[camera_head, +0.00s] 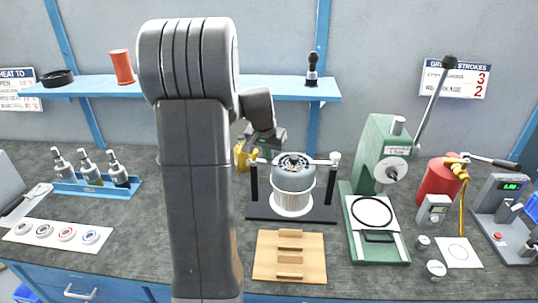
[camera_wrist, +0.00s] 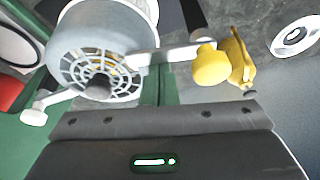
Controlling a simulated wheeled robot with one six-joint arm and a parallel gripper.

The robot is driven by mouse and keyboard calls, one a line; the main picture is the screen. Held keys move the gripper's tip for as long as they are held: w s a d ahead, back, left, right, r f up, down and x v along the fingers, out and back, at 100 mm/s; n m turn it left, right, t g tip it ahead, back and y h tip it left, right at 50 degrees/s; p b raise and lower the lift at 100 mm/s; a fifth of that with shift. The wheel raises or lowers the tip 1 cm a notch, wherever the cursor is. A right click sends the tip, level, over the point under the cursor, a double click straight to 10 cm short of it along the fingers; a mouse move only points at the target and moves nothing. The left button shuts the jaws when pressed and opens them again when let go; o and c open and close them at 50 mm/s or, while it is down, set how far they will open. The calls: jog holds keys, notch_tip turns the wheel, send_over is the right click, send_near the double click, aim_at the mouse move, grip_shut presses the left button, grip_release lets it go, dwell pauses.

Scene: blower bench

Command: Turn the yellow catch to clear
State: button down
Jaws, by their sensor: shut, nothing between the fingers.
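The yellow catch (camera_head: 242,158) stands at the left of the blower fixture, just right of my arm in the head view. In the wrist view it shows as a yellow plate (camera_wrist: 239,62) beside a round yellow knob (camera_wrist: 209,67) on the end of a pale bar. The bar reaches toward the blower's grille (camera_wrist: 97,68). My gripper (camera_head: 268,138) is shut and empty, close above and beside the catch. Whether it touches the catch cannot be told. Its dark body fills the bottom of the wrist view, and the fingertips are hard to make out.
The blower (camera_head: 293,180) sits on a dark base (camera_head: 262,212), with a white-knobbed arm (camera_head: 335,157) at its right. A wooden block tray (camera_head: 262,262) lies in front. A green press (camera_head: 375,160) stands to the right. A blue shelf (camera_head: 290,88) runs behind.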

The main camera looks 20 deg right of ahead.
jog(key=m+b, duration=0.1)
jog(key=m, duration=0.1)
jog(key=s+a+m+g+b, duration=0.1)
jog(key=shift+s+f+m+h, duration=0.1)
jog(key=shift+f+m+h, duration=0.05)
jog(key=shift+m+h, duration=0.25)
jog(key=a+m+g, duration=0.1)
jog(key=m, duration=0.2)
jog(key=s+a+m+g+b, duration=0.1)
jog(key=m, duration=0.2)
jog(key=a+m+g+b, duration=0.1)
jog(key=a+m, duration=0.1)
jog(key=m, duration=0.1)
jog(key=shift+s+m, duration=0.3)
jog(key=shift+w+r, duration=0.1)
jog(key=shift+r, duration=0.1)
jog(key=shift+w+d, duration=0.15)
jog(key=shift+w, duration=0.5)
